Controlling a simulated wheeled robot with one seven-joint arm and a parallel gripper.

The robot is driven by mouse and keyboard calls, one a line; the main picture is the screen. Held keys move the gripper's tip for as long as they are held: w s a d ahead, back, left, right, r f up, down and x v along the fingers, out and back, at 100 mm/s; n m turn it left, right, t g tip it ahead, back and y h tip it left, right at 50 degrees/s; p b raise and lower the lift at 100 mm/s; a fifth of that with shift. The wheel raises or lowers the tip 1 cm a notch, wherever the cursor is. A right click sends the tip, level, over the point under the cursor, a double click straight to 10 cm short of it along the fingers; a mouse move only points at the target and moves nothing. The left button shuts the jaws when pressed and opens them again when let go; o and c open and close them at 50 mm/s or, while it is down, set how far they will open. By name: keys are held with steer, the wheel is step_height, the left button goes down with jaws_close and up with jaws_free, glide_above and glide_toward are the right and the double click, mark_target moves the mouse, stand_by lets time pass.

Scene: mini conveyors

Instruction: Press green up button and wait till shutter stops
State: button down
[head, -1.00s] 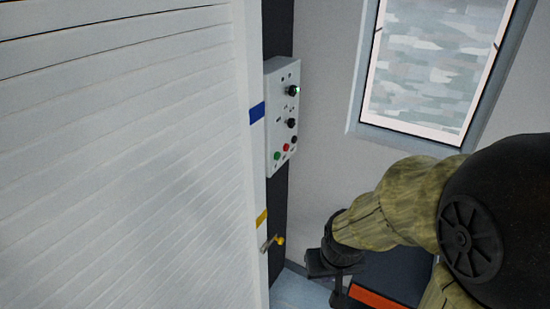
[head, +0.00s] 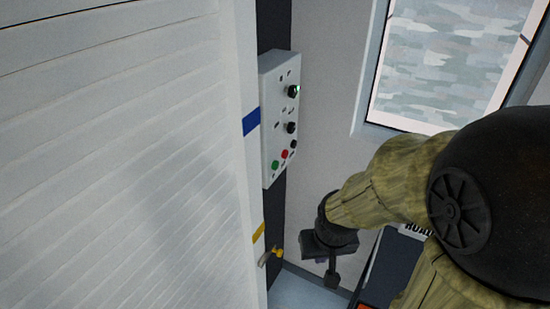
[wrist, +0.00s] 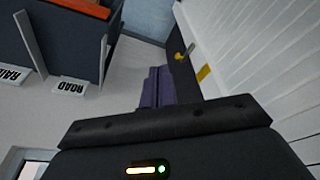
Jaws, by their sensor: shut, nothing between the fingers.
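A white control box (head: 270,125) is mounted on the dark post right of the shutter in the head view. Its green button (head: 275,165) is at the lower left of the box, beside a red button (head: 284,154) and a black one (head: 293,144). The white slatted shutter (head: 120,150) fills the left side; it also shows in the wrist view (wrist: 275,60). My gripper (head: 332,280) is below and right of the box, apart from it. In the wrist view my gripper (wrist: 158,72) has its fingers together and empty. The buttons are not in the wrist view.
A yellow-tipped lever (head: 277,252) sticks out low beside the shutter. A window (head: 450,60) is on the right wall. Dark bins with an orange edge (wrist: 82,8) and ROAD and RAIL labels stand at the wrist view's upper left.

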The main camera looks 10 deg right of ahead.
mark_target(275, 165)
steer(key=shift+w, duration=0.1)
stand_by(0.3)
steer(key=w+d+n+t+y+p, duration=0.1)
steer(key=w+n+t, duration=0.3)
steer(key=w+n, duration=0.7)
steer(key=w+d+n+t+y+p, duration=0.1)
steer(key=w+d+n+t+y, duration=0.2)
steer(key=w+n, duration=0.9)
steer(key=shift+w+d+f+t+p, duration=0.15)
steer(key=shift+w+f+t+p, duration=0.2)
steer(key=shift+w+t, duration=0.6)
steer(key=shift+w+g, duration=0.25)
steer(key=shift+w, duration=0.1)
steer(key=w+a+b, duration=0.2)
steer(key=w+a, duration=0.3)
steer(key=a, duration=0.2)
